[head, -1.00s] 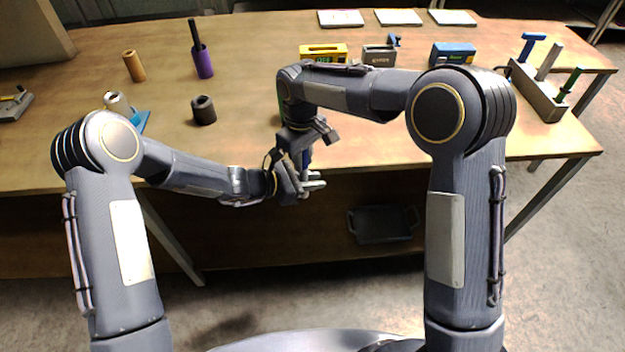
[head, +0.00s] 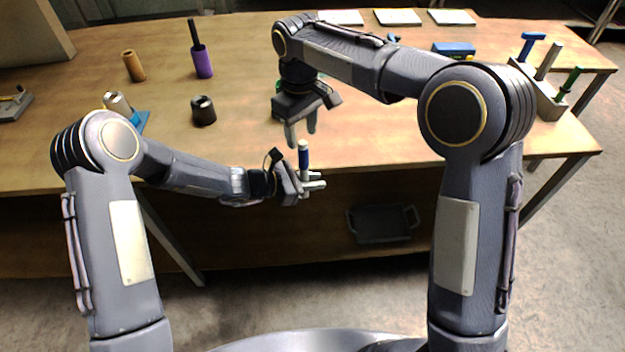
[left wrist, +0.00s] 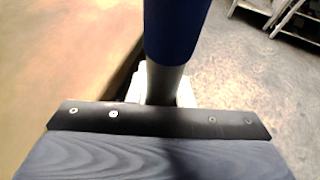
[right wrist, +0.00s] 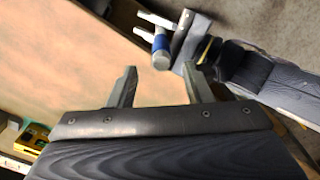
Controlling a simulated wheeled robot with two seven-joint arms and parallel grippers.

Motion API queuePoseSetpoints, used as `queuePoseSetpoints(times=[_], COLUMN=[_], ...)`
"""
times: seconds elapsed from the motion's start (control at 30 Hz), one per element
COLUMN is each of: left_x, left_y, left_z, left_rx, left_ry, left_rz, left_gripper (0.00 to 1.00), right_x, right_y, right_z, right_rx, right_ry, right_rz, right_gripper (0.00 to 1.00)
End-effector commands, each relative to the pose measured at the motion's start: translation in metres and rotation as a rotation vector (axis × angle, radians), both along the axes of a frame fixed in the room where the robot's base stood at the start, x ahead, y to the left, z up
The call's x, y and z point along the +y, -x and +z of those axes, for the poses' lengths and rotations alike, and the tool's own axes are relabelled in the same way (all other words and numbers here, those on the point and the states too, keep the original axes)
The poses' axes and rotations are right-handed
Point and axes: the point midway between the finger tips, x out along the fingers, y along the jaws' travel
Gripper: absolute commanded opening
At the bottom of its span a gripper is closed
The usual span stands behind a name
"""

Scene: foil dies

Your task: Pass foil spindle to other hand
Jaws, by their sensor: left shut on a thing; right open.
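The foil spindle (head: 303,154) is a short upright rod with a blue upper part and a grey-white lower part. My left gripper (head: 313,186) is shut on its lower part, just off the front edge of the table. In the left wrist view the spindle (left wrist: 176,30) rises between the fingers, its blue part filling the top. My right gripper (head: 301,132) is open and empty, above and behind the spindle, apart from it. In the right wrist view its fingers (right wrist: 160,88) are spread with nothing between them, and the spindle (right wrist: 160,48) shows beyond them.
On the table (head: 390,140) stand a purple roll (head: 203,64) on a dark rod, a tan roll (head: 134,66), a dark roll (head: 203,111) and a blue block (head: 453,48). A rack (head: 540,90) with upright tools is at the right. A tray (head: 382,223) lies below the table.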

Motion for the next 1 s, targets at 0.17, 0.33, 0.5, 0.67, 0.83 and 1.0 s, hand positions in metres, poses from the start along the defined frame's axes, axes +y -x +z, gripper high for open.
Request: queuePoseSetpoints(times=[0.17, 0.33, 0.5, 0.67, 0.83, 1.0], left_x=[0.0, 0.0, 0.0, 0.0, 0.0, 0.0], left_y=[0.0, 0.0, 0.0, 0.0, 0.0, 0.0], left_z=[0.0, 0.001, 0.001, 0.001, 0.0, 0.0], left_rx=[0.0, 0.0, 0.0, 0.0, 0.0, 0.0], left_ry=[0.001, 0.001, 0.001, 0.001, 0.001, 0.001], left_rz=[0.0, 0.0, 0.0, 0.0, 0.0, 0.0], left_gripper=[0.0, 0.0, 0.0, 0.0, 0.0, 0.0], right_x=[0.0, -0.008, -0.054, -0.116, -0.163, -0.184], right_y=[0.0, 0.003, 0.026, 0.08, 0.152, 0.222], right_z=[0.027, 0.04, 0.061, 0.076, 0.072, 0.049], right_rx=[-0.002, -0.006, -0.036, -0.087, -0.152, -0.224], right_ry=[-0.001, -0.01, -0.078, -0.188, -0.306, -0.41], right_rz=[-0.001, -0.015, -0.103, -0.258, -0.443, -0.625], right_gripper=[0.45, 0.45, 0.45, 0.45, 0.45, 0.45])
